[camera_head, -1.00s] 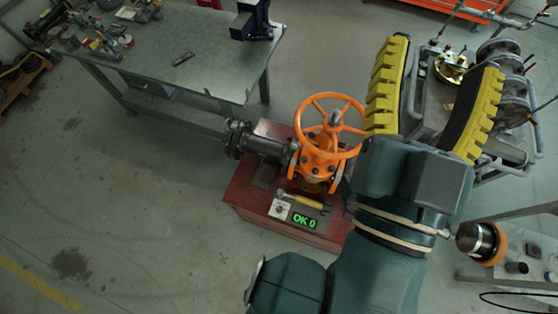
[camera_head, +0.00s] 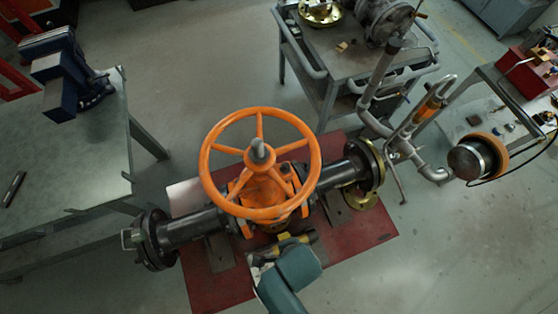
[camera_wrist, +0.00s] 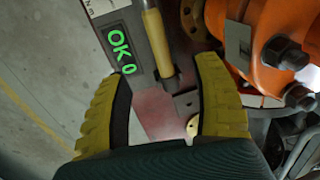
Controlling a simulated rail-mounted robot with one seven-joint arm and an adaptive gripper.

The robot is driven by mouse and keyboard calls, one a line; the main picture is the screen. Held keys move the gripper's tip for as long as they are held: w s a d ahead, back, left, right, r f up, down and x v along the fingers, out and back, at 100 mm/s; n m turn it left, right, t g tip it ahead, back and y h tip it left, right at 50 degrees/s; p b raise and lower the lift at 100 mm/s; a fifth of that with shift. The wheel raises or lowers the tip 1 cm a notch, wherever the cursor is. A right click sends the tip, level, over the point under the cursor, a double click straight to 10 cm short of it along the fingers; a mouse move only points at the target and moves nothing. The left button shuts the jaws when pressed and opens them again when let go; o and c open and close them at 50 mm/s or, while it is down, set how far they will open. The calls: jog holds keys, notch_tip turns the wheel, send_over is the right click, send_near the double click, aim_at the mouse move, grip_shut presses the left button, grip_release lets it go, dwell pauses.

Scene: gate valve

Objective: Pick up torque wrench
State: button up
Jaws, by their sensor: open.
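The torque wrench, as far as I can tell, is the tool with a yellow handle (camera_wrist: 157,42). The lower end of the handle shows between and just above the fingertips, and nothing is in the grip. In the head view my arm covers part of this area, and I cannot clearly make out the fingers.
An orange valve handwheel (camera_head: 260,163) stands over the red base (camera_head: 350,243), with dark flanged pipes either side. The orange valve body (camera_wrist: 275,45) is close to my right finger. A metal workbench (camera_head: 70,175) is at left, a cart (camera_head: 335,72) behind.

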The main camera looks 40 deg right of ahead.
jog(key=f, duration=0.3)
jog(key=f+b, duration=0.1)
jog(key=f, duration=0.3)
jog(key=w+f+b, duration=0.1)
jog(key=f, duration=0.2)
jog(key=shift+d+f, duration=0.1)
jog(key=shift+f, duration=0.2)
jog(key=f, duration=0.2)
jog(key=f+b, duration=0.1)
jog(key=w+f+b, duration=0.1)
jog(key=f, duration=0.1)
jog(key=shift+d+f, duration=0.15)
jog(key=shift+f, duration=0.2)
